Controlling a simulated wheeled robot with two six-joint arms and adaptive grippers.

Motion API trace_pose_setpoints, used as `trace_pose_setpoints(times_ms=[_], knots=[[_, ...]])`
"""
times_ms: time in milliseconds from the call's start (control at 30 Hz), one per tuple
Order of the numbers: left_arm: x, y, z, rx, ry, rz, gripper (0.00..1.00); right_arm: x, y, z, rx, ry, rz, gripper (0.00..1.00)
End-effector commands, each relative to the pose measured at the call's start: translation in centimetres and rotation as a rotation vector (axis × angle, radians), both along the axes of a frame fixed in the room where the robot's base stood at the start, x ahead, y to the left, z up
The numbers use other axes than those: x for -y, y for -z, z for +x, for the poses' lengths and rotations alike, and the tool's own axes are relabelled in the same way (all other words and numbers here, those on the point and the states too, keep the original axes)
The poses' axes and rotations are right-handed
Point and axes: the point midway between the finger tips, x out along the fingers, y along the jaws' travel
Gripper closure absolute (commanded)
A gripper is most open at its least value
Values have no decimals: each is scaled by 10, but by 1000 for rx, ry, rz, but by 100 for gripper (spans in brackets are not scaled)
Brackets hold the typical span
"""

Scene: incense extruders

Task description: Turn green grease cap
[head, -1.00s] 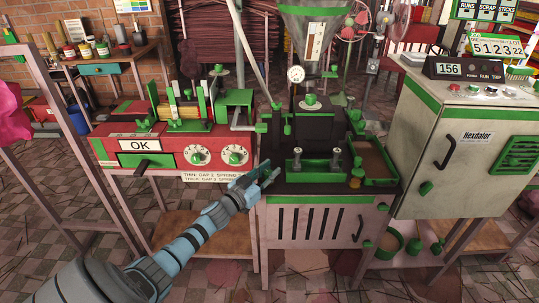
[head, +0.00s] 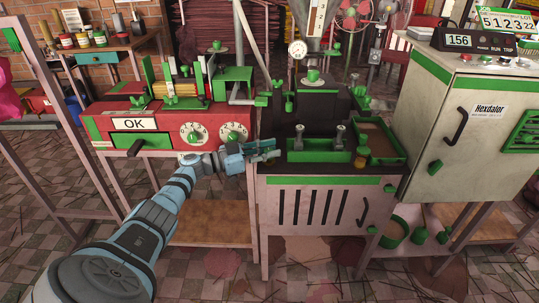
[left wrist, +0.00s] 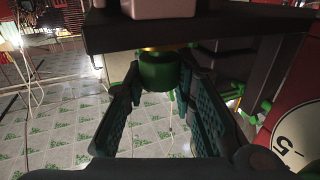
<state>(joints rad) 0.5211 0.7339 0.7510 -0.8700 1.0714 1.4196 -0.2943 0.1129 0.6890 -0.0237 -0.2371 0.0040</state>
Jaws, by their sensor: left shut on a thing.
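The green grease cap (left wrist: 157,72) shows in the left wrist view as a short round green knob with a yellowish bit above it, under a dark slab. My left gripper (left wrist: 160,80) has a finger on each side of the cap and is shut on it near the fingertips. In the head view my left gripper (head: 264,150) is at the left edge of the middle machine's black top, beside the red machine's right dial. There I cannot make out the cap among the fingers. My right gripper is not in view.
The red machine (head: 110,130) with its OK sign and dials stands close to the left gripper. The middle machine (head: 320,182) bears a green-rimmed tray (head: 382,160) and a green-capped amber jar (head: 361,157). A tall grey cabinet (head: 432,115) stands at the right.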

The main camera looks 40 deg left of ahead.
Motion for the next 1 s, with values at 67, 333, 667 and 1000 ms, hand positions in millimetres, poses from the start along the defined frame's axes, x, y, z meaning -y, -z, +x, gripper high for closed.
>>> trace_pose_setpoints(times_ms=[67,333,667,1000], knots=[[0,5,-2,-10,4,3,100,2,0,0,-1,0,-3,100],[1,5,-2,-11,4,3,71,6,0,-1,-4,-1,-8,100],[2,2,0,-5,4,2,55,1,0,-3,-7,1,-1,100],[-26,4,-45,-11,3,7,55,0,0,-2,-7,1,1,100]])
